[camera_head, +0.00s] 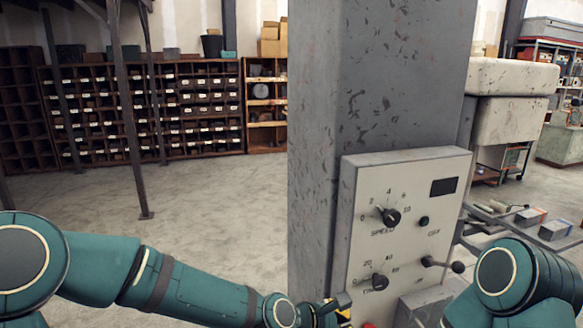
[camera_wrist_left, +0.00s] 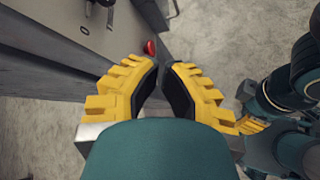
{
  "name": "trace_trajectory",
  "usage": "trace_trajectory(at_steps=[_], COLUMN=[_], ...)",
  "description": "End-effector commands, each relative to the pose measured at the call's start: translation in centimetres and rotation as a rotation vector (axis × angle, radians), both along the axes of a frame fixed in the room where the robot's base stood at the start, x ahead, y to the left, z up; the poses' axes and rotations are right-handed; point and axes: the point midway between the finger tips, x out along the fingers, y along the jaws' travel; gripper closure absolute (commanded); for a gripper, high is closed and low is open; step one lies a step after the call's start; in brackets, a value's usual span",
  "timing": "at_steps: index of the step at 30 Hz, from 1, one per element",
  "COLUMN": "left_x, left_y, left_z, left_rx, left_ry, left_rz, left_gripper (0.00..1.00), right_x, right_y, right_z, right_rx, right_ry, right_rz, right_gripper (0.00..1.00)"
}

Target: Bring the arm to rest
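My left arm (camera_head: 190,285) reaches in from the left in the head view. Its gripper (camera_head: 338,308) is at the bottom edge, in front of the lower part of the control panel, and mostly cut off. In the left wrist view my left gripper (camera_wrist_left: 160,66) has yellow fingers with black pads. The pads stand apart with bare floor showing between them, and nothing is held. My right arm (camera_head: 515,280) shows at the lower right of the head view. A yellow part beside it in the left wrist view (camera_wrist_left: 250,125) looks like my right gripper, but its fingers are not clear.
A grey machine column (camera_head: 375,80) carries a control panel (camera_head: 405,210) with knobs and a lever (camera_head: 443,264), close in front of my arms. A red button (camera_wrist_left: 150,47) is near the left fingertips. A bench with small boxes (camera_head: 530,217) is at right. Open floor (camera_head: 220,200) lies left.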

Motion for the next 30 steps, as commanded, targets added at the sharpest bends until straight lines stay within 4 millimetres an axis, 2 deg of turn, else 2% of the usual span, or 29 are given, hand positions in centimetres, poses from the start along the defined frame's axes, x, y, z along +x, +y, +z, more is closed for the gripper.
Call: trace_trajectory(at_steps=[1,5,9,12,15,18,21,25,30], left_x=[-0.2,-1.1,-3.3,-5.6,-8.0,-10.4,-12.1,-13.2,-13.4], left_y=[1.1,4.4,8.7,11.9,14.9,17.3,19.0,20.1,20.4], left_z=[-3.4,-11.0,-19.4,-24.9,-29.5,-32.8,-34.9,-36.1,-36.2], left_rx=[0.06,0.236,0.437,0.568,0.676,0.752,0.799,0.826,0.832], left_ry=[-0.032,-0.136,-0.244,-0.312,-0.371,-0.418,-0.45,-0.475,-0.482], left_rz=[-0.036,-0.161,-0.354,-0.517,-0.686,-0.84,-0.954,-1.036,-1.054], left_gripper=[1.0,1.0,1.0,1.0,1.0,1.0,1.0,1.0,1.0], right_x=[0.0,0.0,-0.1,-0.2,-0.3,-0.3,-0.4,-0.4,-0.4], right_y=[0.0,0.0,0.1,0.2,0.2,0.2,0.3,0.3,0.3], right_z=[-1.3,-3.2,-5.4,-7.0,-8.5,-9.6,-10.3,-10.6,-10.6], right_rx=[-0.002,-0.003,-0.005,-0.007,-0.008,-0.01,-0.011,-0.011,-0.012], right_ry=[0.001,0.003,0.006,0.009,0.011,0.013,0.014,0.014,0.014], right_rz=[-0.001,-0.002,0.001,0.001,0.001,0.001,0.002,0.003,0.003], right_gripper=[0.53,0.53,0.53,0.53,0.53,0.53,0.53,0.53,0.53])
